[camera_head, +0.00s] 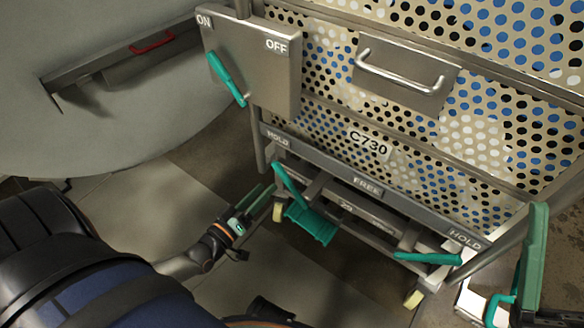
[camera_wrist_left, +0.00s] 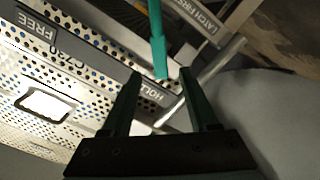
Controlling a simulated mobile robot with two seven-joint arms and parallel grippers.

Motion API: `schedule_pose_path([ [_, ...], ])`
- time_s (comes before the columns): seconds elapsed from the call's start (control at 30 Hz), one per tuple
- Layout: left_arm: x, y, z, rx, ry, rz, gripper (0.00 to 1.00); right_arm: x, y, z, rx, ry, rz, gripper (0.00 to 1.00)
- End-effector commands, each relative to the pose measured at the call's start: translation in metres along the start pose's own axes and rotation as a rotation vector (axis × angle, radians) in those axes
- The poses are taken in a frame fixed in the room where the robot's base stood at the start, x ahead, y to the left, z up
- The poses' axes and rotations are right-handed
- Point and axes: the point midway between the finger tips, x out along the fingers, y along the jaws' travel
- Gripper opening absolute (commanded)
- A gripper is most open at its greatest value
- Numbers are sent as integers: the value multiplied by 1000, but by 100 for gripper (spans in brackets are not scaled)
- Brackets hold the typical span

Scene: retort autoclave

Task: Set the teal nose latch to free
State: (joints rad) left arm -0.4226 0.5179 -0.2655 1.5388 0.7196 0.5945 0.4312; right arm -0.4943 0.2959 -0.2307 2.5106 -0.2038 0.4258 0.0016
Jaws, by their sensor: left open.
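The teal nose latch (camera_head: 288,183) is a slim lever at the left end of the trolley's grey label rail. Its upper tip is by the left HOLD label, away from the FREE label (camera_head: 367,187) at mid-rail. My left gripper (camera_head: 267,191) is open and empty, just left of the latch with a small gap. In the left wrist view, the latch (camera_wrist_left: 157,40) comes down from the top, its tip by the HOLD label. That tip is ahead of and between the fingertips (camera_wrist_left: 161,73) in the picture; contact is not visible. My right gripper is not identifiable.
A teal pedal (camera_head: 312,225) hangs close right of the latch, and another teal lever (camera_head: 428,258) lies near the right HOLD label. A perforated basket marked C730 (camera_head: 369,143) sits above. An ON/OFF panel (camera_head: 270,70) is higher left. Floor left of the trolley is clear.

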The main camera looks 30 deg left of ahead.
Motion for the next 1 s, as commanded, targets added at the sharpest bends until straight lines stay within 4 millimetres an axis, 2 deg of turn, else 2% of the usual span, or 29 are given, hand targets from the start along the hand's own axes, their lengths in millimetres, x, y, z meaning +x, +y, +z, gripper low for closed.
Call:
schedule_pose_path([
  [0.3, 64, -1, 2, -1, 3, 3, 60, -14, -8, 15, 29, -6, -3, 60],
  [0.5, 97, -1, 2, 1, 1, 2, 60, -21, -12, 22, 45, -11, -5, 60],
  [0.7, 112, 0, 1, -1, -1, 0, 60, -23, -14, 25, 48, -16, -6, 60],
  [1.0, 113, 1, 1, 0, -2, 0, 60, -23, -14, 25, 49, -16, -6, 60],
])
